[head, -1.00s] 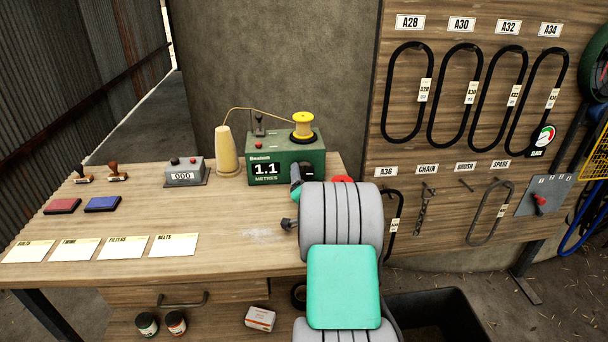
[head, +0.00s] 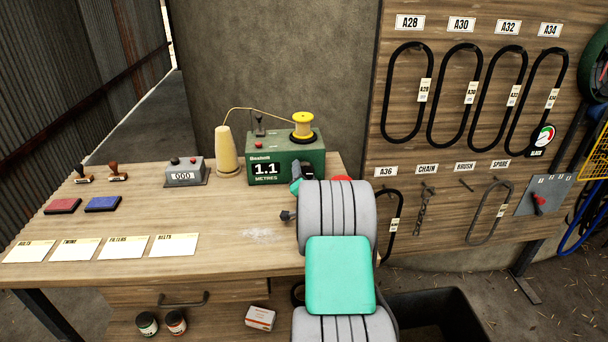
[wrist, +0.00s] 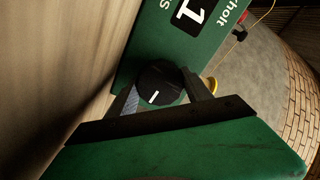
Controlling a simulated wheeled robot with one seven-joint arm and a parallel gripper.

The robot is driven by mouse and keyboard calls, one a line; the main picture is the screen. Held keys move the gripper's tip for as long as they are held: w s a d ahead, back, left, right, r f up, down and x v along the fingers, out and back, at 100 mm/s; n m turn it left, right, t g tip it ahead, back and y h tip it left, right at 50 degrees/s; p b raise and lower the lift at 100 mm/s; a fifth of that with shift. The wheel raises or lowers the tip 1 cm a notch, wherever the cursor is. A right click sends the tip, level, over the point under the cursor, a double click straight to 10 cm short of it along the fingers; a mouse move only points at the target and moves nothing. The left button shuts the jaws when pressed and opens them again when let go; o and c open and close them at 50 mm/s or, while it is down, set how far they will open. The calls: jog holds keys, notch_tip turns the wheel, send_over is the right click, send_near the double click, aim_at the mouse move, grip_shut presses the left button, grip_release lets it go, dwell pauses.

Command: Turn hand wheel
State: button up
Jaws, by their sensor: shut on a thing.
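The green measuring box (head: 260,148) stands at the back of the bench and its display reads 1.1 metres. Its black round hand wheel (wrist: 158,80) shows in the wrist view with a white mark on its face; in the head view my arm hides it. My gripper (wrist: 166,94) is shut on the hand wheel, with one finger on each side of it. In the head view my gripper (head: 300,175) is at the box's lower right front, mostly hidden behind my arm.
A yellow spool (head: 302,124) sits on the box, with twine running to a tan cone (head: 227,152). A grey counter (head: 185,173) stands to the left. A red part (head: 342,178) shows behind my arm. The bench front is mostly clear around the paper labels (head: 120,247).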

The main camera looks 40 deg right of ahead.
jog(key=c, duration=0.4)
jog(key=shift+m, duration=0.3)
jog(key=m+b, duration=0.3)
jog(key=shift+f, duration=0.1)
jog(key=m+b, duration=0.2)
jog(key=m, duration=0.3)
jog(key=shift+b, duration=0.35)
jog(key=m+b, duration=0.2)
jog(key=m, duration=0.3)
jog(key=shift+b, duration=0.4)
jog(key=m+b, duration=0.2)
jog(key=m, duration=0.3)
jog(key=shift+m, duration=0.3)
